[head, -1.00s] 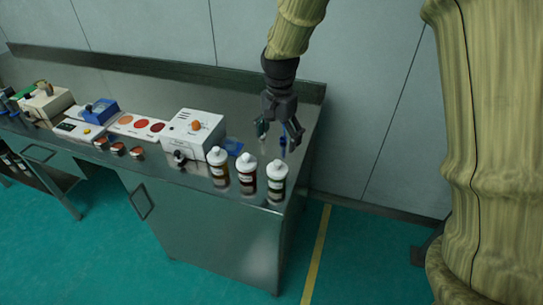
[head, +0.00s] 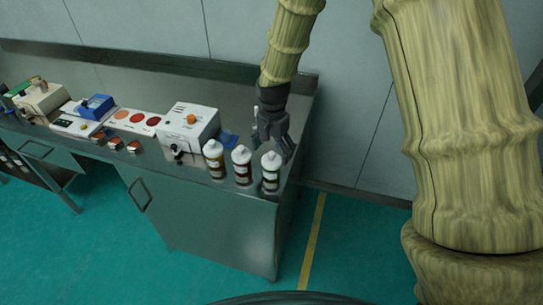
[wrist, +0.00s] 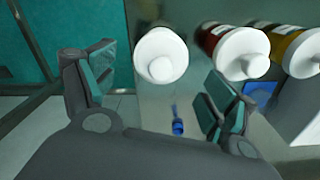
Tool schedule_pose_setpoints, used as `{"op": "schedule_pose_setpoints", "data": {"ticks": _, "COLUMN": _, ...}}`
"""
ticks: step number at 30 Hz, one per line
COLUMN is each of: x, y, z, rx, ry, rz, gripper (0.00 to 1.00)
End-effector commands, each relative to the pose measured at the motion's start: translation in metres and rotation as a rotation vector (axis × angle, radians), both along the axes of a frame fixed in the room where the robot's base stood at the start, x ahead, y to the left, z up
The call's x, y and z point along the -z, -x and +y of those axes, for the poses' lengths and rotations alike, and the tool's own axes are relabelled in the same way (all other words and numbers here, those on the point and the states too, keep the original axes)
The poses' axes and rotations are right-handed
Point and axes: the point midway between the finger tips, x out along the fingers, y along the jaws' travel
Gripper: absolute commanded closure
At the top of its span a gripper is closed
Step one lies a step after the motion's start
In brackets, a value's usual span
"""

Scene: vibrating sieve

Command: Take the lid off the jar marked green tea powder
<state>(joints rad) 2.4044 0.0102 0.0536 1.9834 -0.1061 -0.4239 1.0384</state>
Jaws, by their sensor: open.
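Three white-lidded jars stand in a row near the bench's right end. The rightmost jar (head: 271,178) has a greenish body; its label is too small to read. In the wrist view its white lid (wrist: 160,55) is seen from above, on, with a round knob. The middle jar (head: 242,170) is red and the left one (head: 215,163) is amber-brown. My gripper (head: 271,145) is open and empty, just behind and above the rightmost jar. In the wrist view, the lid lies ahead of the gap between my open fingers (wrist: 155,95), apart from them.
A white machine with an orange knob (head: 190,124) stands left of the jars. A small blue item (wrist: 178,125) lies on the bench near the jar. The red jar's lid (wrist: 241,52) is close to my right finger. The bench's right edge is near.

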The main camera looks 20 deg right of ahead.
Motion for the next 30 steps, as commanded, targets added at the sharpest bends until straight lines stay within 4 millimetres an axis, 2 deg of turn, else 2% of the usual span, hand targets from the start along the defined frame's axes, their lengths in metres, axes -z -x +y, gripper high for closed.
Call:
{"op": "schedule_pose_setpoints", "data": {"ticks": 9, "x": 0.022, "y": 0.001, "z": 0.0, "rx": -0.001, "ry": 0.0, "rz": 0.001, "gripper": 0.14}}
{"op": "schedule_pose_setpoints", "data": {"ticks": 17, "x": 0.024, "y": 0.001, "z": 0.0, "rx": 0.0, "ry": 0.0, "rz": 0.0, "gripper": 0.14}}
{"op": "schedule_pose_setpoints", "data": {"ticks": 23, "x": 0.023, "y": 0.001, "z": 0.0, "rx": 0.0, "ry": 0.0, "rz": 0.0, "gripper": 0.49}}
{"op": "schedule_pose_setpoints", "data": {"ticks": 24, "x": 0.023, "y": 0.001, "z": 0.0, "rx": 0.0, "ry": 0.0, "rz": 0.0, "gripper": 0.52}}
{"op": "schedule_pose_setpoints", "data": {"ticks": 30, "x": 0.023, "y": 0.001, "z": 0.0, "rx": 0.0, "ry": 0.0, "rz": 0.0, "gripper": 0.52}}
